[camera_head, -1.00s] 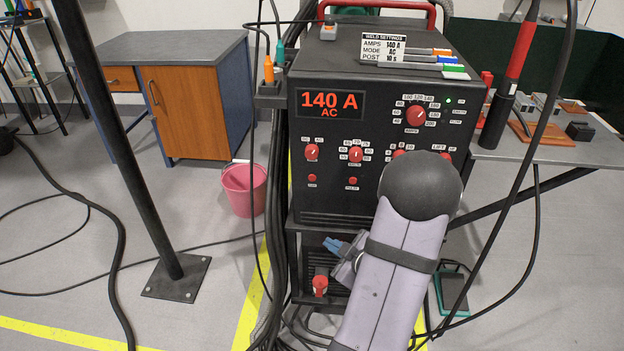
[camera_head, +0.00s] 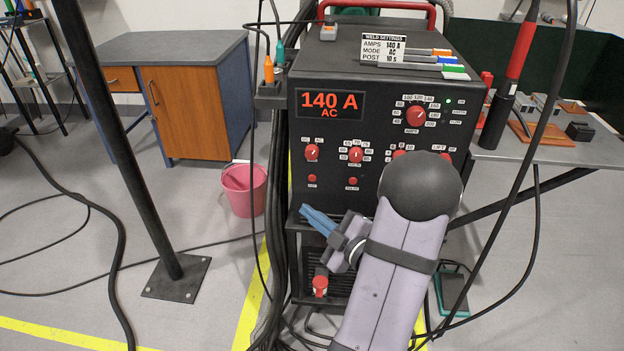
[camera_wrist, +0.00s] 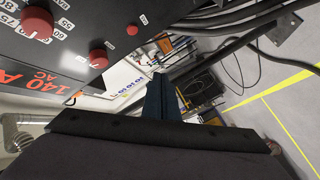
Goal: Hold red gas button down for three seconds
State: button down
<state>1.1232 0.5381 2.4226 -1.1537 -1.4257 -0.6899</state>
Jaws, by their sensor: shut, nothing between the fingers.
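The red gas button (camera_head: 312,178) appears to be the left of two small red buttons low on the black welder's front panel; its label is too small to read surely. It looks unpressed. In the wrist view the likely same button (camera_wrist: 132,29) shows at the top, beyond the larger knob. My gripper (camera_head: 305,209) has its blue fingers shut and empty. Its tips are just below the button in the head view, apart from it. In the wrist view the shut fingers (camera_wrist: 161,80) point past the panel's edge.
The pulse button (camera_head: 353,181) is right of the gas button, with red knobs (camera_head: 312,152) above. Dark cables (camera_head: 275,200) hang along the welder's left side. A red-capped fitting (camera_head: 320,284) sits below. A pink bucket (camera_head: 244,190) stands left on the floor.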

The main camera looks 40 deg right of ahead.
aim_at(312, 178)
jog(key=shift+d, duration=0.1)
jog(key=shift+w+d, duration=3)
jog(key=shift+w, duration=0.1)
jog(key=shift+w+d+b, duration=0.3)
jog(key=shift+w+d, duration=0.25)
jog(key=shift+d, duration=0.05)
dwell(2.4)
